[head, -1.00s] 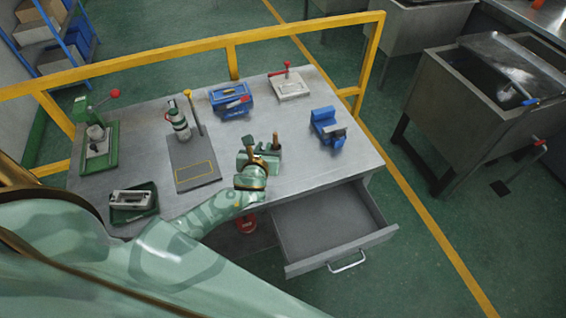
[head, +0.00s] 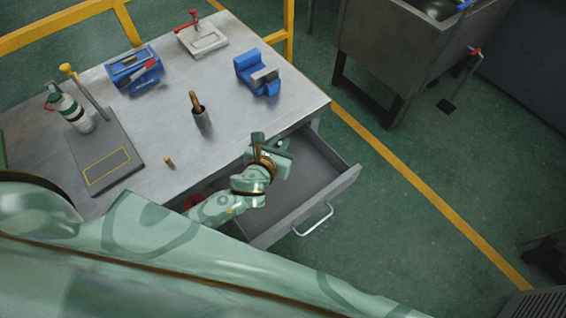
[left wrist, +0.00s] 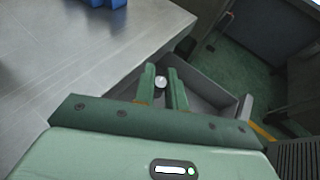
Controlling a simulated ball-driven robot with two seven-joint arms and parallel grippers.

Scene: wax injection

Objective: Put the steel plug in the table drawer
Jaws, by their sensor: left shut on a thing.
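The steel plug (left wrist: 160,82) shows in the left wrist view as a small round silvery end between the two green fingers. My left gripper (head: 270,146) is shut on it; the wrist view shows the fingers (left wrist: 162,92) on either side of it. In the head view the plug cannot be made out at the fingertips. The gripper is over the open table drawer (head: 318,172), near its table-side end. The drawer is pulled out, and its grey floor looks empty where it shows; my arm hides part of it. It also shows in the wrist view (left wrist: 212,88). My right gripper is not in view.
The table (head: 215,165) holds a dark cup with a brown-handled tool (head: 201,117), a small brass piece (head: 168,162), a blue vise (head: 258,73), a blue box (head: 134,70) and a grey stand plate (head: 105,160). A metal sink (head: 395,45) stands beyond the table.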

